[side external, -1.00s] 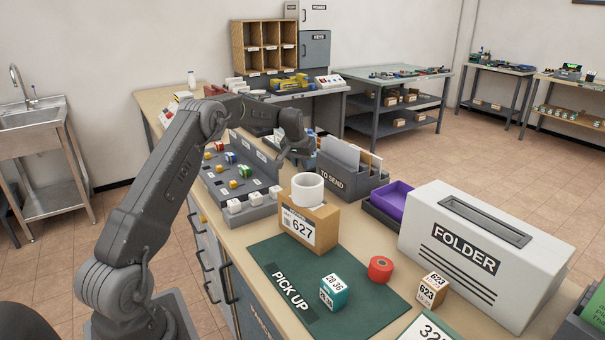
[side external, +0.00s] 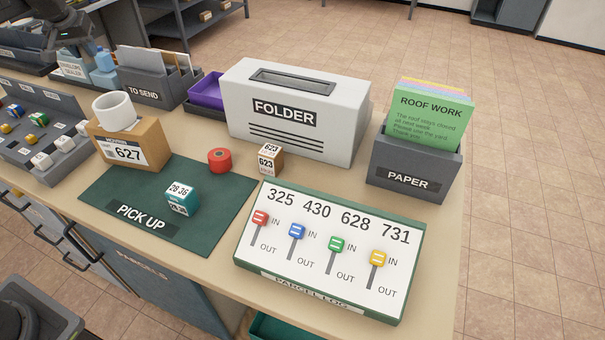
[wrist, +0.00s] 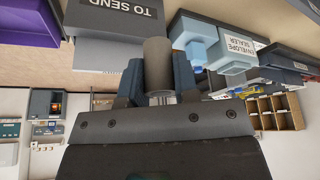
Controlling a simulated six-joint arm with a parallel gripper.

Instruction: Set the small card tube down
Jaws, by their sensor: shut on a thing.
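My gripper (wrist: 158,78) is shut on a small grey-brown tube (wrist: 157,56) in the wrist view, with one dark finger on each side of it. The wrist picture is upside down, with the grey TO SEND holder and the pale blue envelope sealer just beyond the tube. In the side view only a dark part of my arm shows at the top left edge, near the envelope sealer. I cannot make out the tube there, or whether it touches any surface.
The TO SEND holder (side external: 160,85), envelope sealer (side external: 104,70) and button panel (side external: 38,135) crowd the left. A 627 box (side external: 150,145) bears a white ring. A FOLDER box (side external: 300,145) stands behind.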

